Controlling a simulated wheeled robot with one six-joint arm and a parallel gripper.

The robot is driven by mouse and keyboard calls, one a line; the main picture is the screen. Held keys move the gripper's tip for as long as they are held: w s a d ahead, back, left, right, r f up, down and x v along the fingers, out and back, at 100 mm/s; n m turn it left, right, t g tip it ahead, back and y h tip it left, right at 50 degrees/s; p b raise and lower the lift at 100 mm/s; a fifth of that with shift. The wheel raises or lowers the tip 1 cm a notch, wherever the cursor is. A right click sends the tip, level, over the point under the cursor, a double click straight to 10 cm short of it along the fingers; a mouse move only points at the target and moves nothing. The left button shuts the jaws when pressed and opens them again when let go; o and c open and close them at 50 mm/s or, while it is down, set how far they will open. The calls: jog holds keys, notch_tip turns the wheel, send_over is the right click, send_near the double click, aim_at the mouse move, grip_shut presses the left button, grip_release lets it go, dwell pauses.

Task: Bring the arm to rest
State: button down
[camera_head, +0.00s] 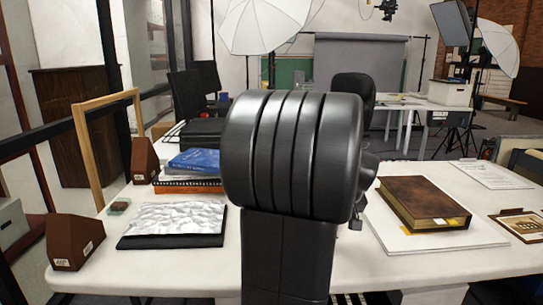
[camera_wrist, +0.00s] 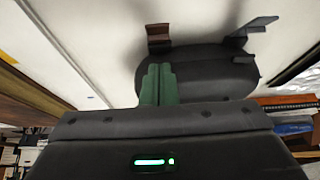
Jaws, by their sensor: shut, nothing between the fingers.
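My arm rises in the middle of the head view; its large dark link (camera_head: 292,155) hides the centre of the table. My gripper (camera_wrist: 159,70) shows in the wrist view as two green fingers side by side. It is shut with nothing between the fingers. It is hidden behind the arm in the head view, so I cannot tell its exact place over the table. The white table (camera_head: 175,265) spreads on both sides of the arm.
Left are brown archival boxes (camera_head: 75,242), a wooden frame (camera_head: 88,160), a blue book (camera_head: 195,160) on a stack, and crumpled white sheet (camera_head: 175,218) on a black board. Right are a brown album (camera_head: 424,203) and a clipboard (camera_head: 520,225).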

jog(key=shift+w+a+r+g+h+p, duration=0.2)
jog(key=shift+w+g+p, duration=0.3)
jog(key=shift+w+p, duration=0.45)
jog(key=shift+w+a+r+g+h+p, duration=0.15)
jog(key=shift+w+g+p, duration=0.35)
jog(key=shift+w+p, duration=0.4)
jog(key=shift+s+r, duration=0.15)
jog(key=shift+s, duration=0.1)
